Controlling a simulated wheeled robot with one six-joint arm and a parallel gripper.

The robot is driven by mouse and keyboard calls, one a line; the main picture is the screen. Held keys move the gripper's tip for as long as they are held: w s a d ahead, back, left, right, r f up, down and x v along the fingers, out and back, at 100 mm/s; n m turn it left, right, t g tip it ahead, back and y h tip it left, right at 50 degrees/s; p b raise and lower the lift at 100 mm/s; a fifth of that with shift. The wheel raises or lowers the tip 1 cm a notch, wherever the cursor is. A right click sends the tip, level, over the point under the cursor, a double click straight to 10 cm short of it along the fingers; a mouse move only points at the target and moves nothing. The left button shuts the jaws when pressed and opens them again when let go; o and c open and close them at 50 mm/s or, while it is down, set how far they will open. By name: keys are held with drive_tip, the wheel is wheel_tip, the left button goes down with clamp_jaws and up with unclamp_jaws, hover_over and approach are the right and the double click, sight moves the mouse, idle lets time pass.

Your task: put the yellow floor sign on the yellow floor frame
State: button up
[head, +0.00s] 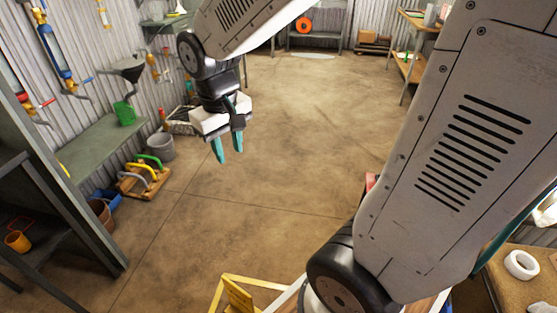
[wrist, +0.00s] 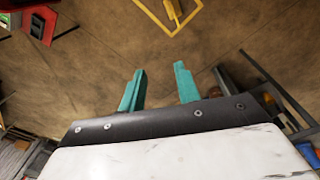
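The yellow floor frame (head: 256,281) lies on the floor at the bottom edge of the head view, partly cut off. The yellow floor sign (head: 238,296) appears to stand within its outline; its lower part is out of view. In the wrist view the frame (wrist: 153,18) is at the top edge, with the sign (wrist: 172,10) inside its outline, also cut off. My gripper (head: 229,156) is up in the air, well away from both. Its teal fingers (wrist: 159,68) are apart with nothing between them.
A green bench (head: 85,150) runs along the left wall, with a grey bucket (head: 160,146) and a wooden rack of coloured handles (head: 145,180) near it. A dark shelf (head: 40,240) stands at front left. The middle floor is clear. A white tape roll (head: 521,265) lies at right.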

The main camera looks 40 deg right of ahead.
drive_tip(key=s+r, duration=0.3)
drive_tip(key=s, duration=0.5)
drive_tip(key=s+r, duration=0.2)
drive_tip(key=s, duration=0.6)
drive_tip(key=shift+a+r+t+y, duration=0.2)
drive_tip(key=shift+r+t+y, duration=0.1)
drive_tip(key=shift+r+y, duration=0.1)
drive_tip(key=shift+s+d, duration=0.1)
drive_tip(key=shift+d, duration=0.05)
